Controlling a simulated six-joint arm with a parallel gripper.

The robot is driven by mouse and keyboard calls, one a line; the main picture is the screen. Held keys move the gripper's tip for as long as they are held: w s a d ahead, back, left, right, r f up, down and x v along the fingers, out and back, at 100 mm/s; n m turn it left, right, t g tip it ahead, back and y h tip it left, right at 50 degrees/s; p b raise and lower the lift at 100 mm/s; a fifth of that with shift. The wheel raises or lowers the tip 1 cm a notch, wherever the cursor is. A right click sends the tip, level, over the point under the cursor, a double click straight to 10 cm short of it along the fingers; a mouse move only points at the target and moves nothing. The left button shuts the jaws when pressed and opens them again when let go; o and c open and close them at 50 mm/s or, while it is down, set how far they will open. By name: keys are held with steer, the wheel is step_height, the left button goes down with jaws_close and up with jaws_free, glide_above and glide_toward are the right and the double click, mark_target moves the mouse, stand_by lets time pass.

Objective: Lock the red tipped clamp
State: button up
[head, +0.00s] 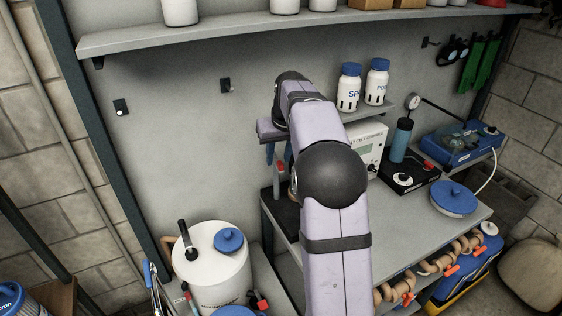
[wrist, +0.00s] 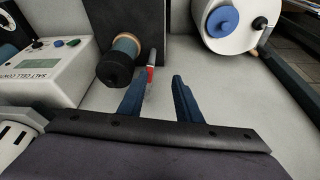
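The clamp's red-tipped lever (wrist: 150,76) stands upright in the wrist view, with a metal-coloured part above and below the red. It is beside the inner side of my left finger, beyond or just at its tip; I cannot tell whether they touch. In the head view the red tip (head: 281,168) shows just below my gripper (head: 271,152). In the wrist view my gripper (wrist: 160,80) is open, its two blue fingers apart with nothing held between them. The clamp's base is hidden. A black cylinder with a blue-grey band (wrist: 116,66) lies left of the lever.
The white salt cell controller (wrist: 42,67) is on the left in the wrist view. A white tank with a blue cap (head: 215,262) stands lower left in the head view. White bottles (head: 348,88) stand on a small shelf. The grey panel right of my fingers is clear.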

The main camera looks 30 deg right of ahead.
mark_target(280, 163)
steer(key=shift+t, duration=0.3)
steer(key=shift+w+d+f+p, duration=0.45)
steer(key=shift+w+f, duration=0.25)
steer(key=shift+f, duration=0.25)
steer(key=shift+w+d+f+p, duration=0.5)
steer(key=shift+w+f, duration=0.25)
steer(key=shift+f, duration=0.15)
steer(key=shift+w+d+f+p, duration=0.45)
steer(key=shift+w+f, duration=0.25)
steer(key=shift+f, duration=0.25)
jaws_close()
